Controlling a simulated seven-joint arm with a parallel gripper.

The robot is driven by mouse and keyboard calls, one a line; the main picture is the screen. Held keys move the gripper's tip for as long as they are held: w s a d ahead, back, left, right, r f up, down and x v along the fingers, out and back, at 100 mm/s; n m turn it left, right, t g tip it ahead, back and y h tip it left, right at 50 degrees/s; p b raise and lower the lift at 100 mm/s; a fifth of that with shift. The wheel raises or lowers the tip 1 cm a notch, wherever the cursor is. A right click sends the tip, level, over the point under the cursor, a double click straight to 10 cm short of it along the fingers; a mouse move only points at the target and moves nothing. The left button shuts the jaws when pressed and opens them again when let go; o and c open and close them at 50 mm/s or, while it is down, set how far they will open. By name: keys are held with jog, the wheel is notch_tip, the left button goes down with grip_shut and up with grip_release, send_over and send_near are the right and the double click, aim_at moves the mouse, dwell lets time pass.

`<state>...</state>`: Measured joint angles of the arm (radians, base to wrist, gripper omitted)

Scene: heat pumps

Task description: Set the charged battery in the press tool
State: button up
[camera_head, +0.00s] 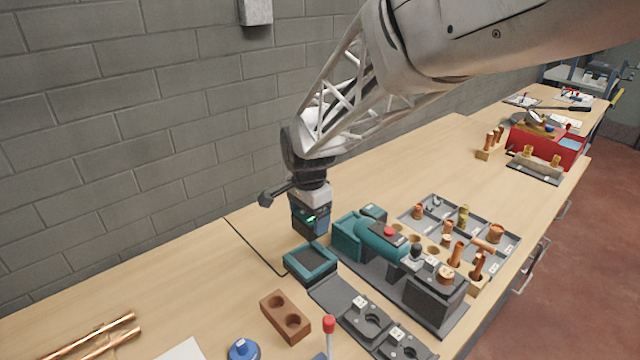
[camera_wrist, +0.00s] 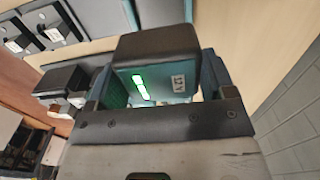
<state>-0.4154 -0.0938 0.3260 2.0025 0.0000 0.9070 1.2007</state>
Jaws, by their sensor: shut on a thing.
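My gripper (camera_head: 311,190) points down and is shut on the battery (camera_head: 311,218), a dark block with lit green lights. The wrist view shows the battery (camera_wrist: 158,48) between the fingers (camera_wrist: 163,100), with a "12 V" label and green bars. It is held upright, behind and above a teal-rimmed charger-like box (camera_head: 310,263) with a dark top. I cannot tell the exact gap. The teal press tool (camera_head: 382,243), with a red button, lies on a dark base to the right of the battery. The two are apart. Its battery socket is not clearly visible.
Right of the tool are a grey compartment tray (camera_head: 490,227) with copper fittings and a holder with copper tubes (camera_head: 457,254). In front are a brown two-hole block (camera_head: 285,317) and dark jaw plates (camera_head: 370,319). The brick wall (camera_head: 140,130) stands behind; bench at left is mostly clear.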

jog(key=w+d+r, duration=0.5)
jog(key=w+d, duration=0.2)
jog(key=d, duration=0.4)
jog(key=shift+w+d, duration=0.15)
jog(key=shift+w, duration=0.15)
jog(key=shift+f, duration=0.2)
jog(key=shift+f, duration=0.8)
jog(key=shift+f, duration=0.25)
jog(key=shift+f, duration=2.1)
jog(key=shift+f, duration=0.45)
jog(key=o, duration=1.1)
